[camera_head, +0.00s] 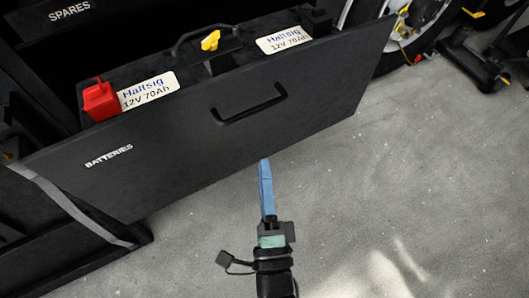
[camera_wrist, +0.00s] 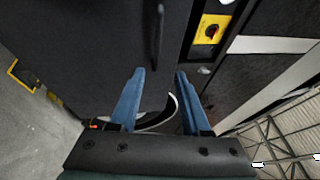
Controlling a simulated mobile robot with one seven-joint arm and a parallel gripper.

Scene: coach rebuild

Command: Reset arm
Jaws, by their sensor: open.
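My gripper (camera_head: 266,190) is in the lower middle of the head view, with blue fingers, in front of the dark drawer front marked BATTERIES (camera_head: 215,130). In the wrist view my gripper (camera_wrist: 160,95) shows two blue fingers spread apart with nothing between them. The drawer's black handle (camera_head: 250,104) is beyond the fingertips and apart from them. A dark upright handle (camera_wrist: 158,35) also shows in the wrist view.
The drawer stands pulled out and holds batteries with white labels (camera_head: 148,90), a red terminal cover (camera_head: 100,101) and a yellow cap (camera_head: 210,41). A wheel (camera_head: 418,25) and a black stand (camera_head: 475,55) are at upper right. The grey floor (camera_head: 400,170) at right is clear.

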